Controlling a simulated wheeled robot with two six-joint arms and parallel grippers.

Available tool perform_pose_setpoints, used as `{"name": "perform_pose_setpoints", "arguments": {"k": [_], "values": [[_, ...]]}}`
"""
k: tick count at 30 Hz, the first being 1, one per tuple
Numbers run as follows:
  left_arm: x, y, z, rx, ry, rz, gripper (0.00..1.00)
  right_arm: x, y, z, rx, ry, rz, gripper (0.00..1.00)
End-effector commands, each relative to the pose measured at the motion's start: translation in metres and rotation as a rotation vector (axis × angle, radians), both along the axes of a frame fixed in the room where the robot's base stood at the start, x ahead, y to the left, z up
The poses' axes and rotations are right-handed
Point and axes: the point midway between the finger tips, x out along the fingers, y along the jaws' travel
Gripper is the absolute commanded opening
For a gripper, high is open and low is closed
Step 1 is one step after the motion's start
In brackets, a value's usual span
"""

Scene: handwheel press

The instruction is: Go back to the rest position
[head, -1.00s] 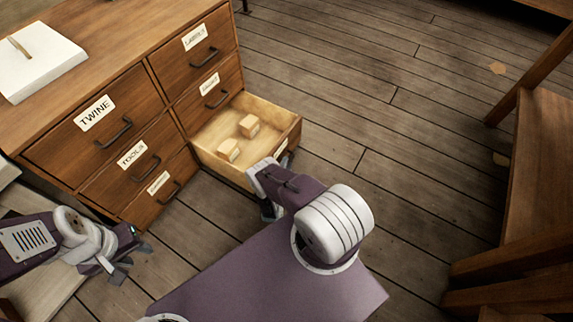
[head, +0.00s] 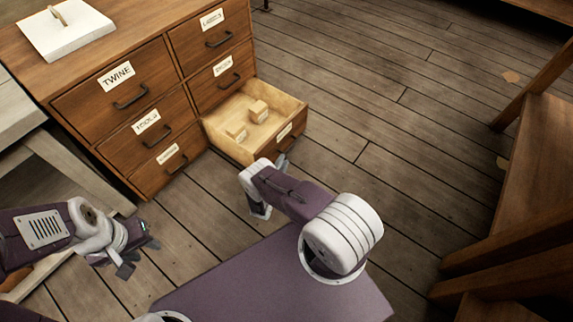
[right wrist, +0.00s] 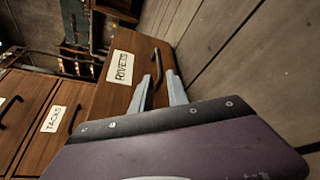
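The wooden cabinet (head: 122,70) has its other visible drawers shut. Small wooden blocks (head: 258,111) lie in the open drawer. A pale table (head: 75,163) stands left, wooden furniture (head: 530,170) right.

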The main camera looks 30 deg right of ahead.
Motion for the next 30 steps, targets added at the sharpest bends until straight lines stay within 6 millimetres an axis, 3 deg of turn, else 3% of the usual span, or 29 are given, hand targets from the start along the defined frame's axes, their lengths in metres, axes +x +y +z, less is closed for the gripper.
{"name": "perform_pose_setpoints", "arguments": {"k": [13,16,20,23,26,30], "values": [[0.000,0.000,0.001,0.000,0.000,0.000,0.36,0.000,0.000,0.001,0.000,0.000,-0.001,0.20],[0.000,0.000,0.008,0.000,0.000,0.000,0.36,0.002,-0.007,0.021,0.006,0.015,-0.057,0.20],[0.000,0.000,0.031,0.000,0.000,0.000,0.36,-0.006,-0.030,0.092,0.062,0.091,-0.288,0.20],[0.000,0.000,0.050,0.000,0.000,0.000,0.36,-0.035,-0.037,0.155,0.173,0.173,-0.503,0.20],[0.000,0.000,0.069,0.000,0.000,0.000,0.36,-0.072,-0.026,0.215,0.342,0.237,-0.691,0.20],[0.000,0.000,0.094,0.000,0.000,0.000,0.36,-0.126,0.015,0.293,0.649,0.273,-0.885,0.20]]}}
